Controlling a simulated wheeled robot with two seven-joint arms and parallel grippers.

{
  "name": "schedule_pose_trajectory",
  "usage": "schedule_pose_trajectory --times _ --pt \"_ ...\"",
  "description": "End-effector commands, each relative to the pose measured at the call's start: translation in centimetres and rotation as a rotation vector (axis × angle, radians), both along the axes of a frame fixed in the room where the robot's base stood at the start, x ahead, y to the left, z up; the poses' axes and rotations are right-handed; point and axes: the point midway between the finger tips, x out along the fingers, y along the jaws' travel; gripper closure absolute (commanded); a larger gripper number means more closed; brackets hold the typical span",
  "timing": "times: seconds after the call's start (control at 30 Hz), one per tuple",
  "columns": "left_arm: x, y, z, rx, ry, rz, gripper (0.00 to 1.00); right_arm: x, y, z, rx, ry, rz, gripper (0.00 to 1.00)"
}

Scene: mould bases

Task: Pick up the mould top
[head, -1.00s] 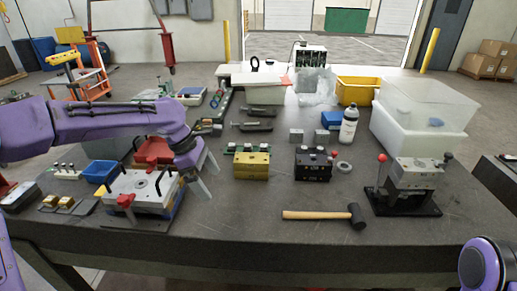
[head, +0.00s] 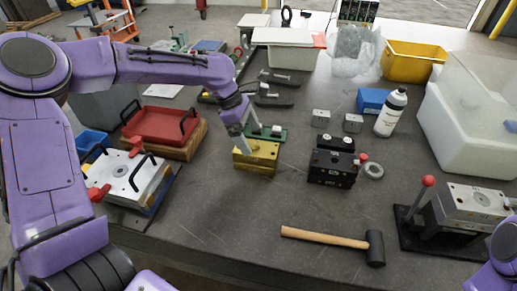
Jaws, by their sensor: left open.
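A gold mould block (head: 256,158) sits on the table in the middle. My left gripper (head: 246,146) is open and points down at its top left part; I cannot tell whether the fingers touch it. A black mould block (head: 330,168) stands to its right, apart from the gripper. A silver mould plate (head: 126,172) with black handles and red clamps lies at the left. I cannot tell for certain which piece is the mould top. Only a bit of my right arm shows at the lower right, and its gripper is out of view.
A green board (head: 276,134) lies right behind the gold block. A mallet (head: 325,237) lies in front, and a metal ring (head: 374,170) lies beside the black block. A red tray (head: 160,125) is at left. A fixture with a red-knobbed lever (head: 416,196) stands at right.

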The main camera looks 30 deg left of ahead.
Motion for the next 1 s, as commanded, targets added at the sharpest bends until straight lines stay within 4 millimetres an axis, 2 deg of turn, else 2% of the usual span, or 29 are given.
schedule_pose_trajectory --times 0.4,0.63,0.67,0.9,0.93,1.0 --pt "0.8 -1.9 -5.5 -0.001 0.003 -0.003 0.00 0.0 0.0 1.2 0.000 -0.001 0.000 0.57" --pt "0.9 -2.0 -5.8 0.000 -0.001 -0.004 0.00 0.0 0.0 1.2 -0.001 -0.001 0.000 0.57" --pt "0.9 -2.0 -5.7 0.000 -0.001 -0.004 0.06 0.0 0.0 1.2 -0.001 -0.001 0.000 0.57" --pt "0.9 -2.0 -5.7 0.000 -0.001 -0.004 0.85 0.0 0.0 1.2 0.000 -0.001 0.000 0.57" --pt "1.0 -2.0 -5.6 -0.001 -0.004 -0.004 0.89 0.0 0.0 1.2 0.000 -0.001 0.000 0.57" --pt "1.0 -2.0 -5.6 -0.001 -0.004 -0.003 0.89 0.0 0.0 1.2 0.000 -0.001 0.000 0.57"
